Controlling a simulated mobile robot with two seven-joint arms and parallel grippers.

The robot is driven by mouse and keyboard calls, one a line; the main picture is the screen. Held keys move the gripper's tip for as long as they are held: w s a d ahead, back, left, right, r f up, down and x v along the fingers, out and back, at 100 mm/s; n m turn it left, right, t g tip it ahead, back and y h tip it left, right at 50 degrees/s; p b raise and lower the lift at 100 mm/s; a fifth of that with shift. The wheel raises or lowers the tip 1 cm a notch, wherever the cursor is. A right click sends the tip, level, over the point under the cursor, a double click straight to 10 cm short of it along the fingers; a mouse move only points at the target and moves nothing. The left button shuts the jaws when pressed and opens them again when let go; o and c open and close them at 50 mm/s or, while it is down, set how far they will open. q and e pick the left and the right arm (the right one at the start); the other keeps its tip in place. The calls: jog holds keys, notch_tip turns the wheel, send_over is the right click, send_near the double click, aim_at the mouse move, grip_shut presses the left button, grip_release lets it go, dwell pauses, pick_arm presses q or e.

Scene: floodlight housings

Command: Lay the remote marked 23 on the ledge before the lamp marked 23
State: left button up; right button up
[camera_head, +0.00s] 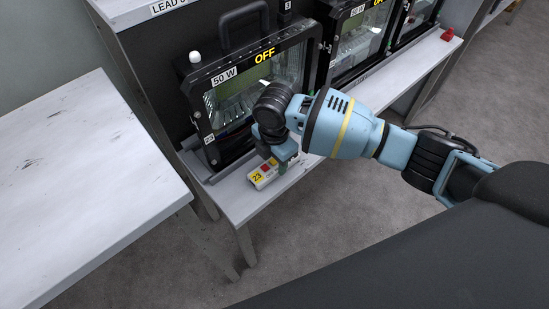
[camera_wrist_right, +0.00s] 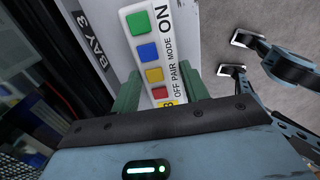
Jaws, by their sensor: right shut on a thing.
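The remote (camera_head: 262,175) is white, with a yellow 23 label and coloured buttons. In the right wrist view the remote (camera_wrist_right: 150,50) shows green, blue, yellow and red buttons. My right gripper (camera_head: 277,163) is shut on it; its green fingers (camera_wrist_right: 158,92) grip the remote's sides. The remote is over the pale ledge (camera_head: 235,192), before the leftmost lamp (camera_head: 258,82). I cannot tell whether it touches the ledge.
Two more lamps (camera_head: 357,42) stand in a row to the right. A red object (camera_head: 447,35) lies at the ledge's far end. A white table (camera_head: 85,180) stands at the left. A BAY 3 label (camera_wrist_right: 92,55) lies beside the remote in the wrist view.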

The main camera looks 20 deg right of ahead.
aim_at(275, 163)
jog(key=shift+f, duration=0.1)
jog(key=o, duration=1)
jog(key=shift+o, duration=0.2)
notch_tip(275, 163, up, 12)
jog(key=p, duration=0.2)
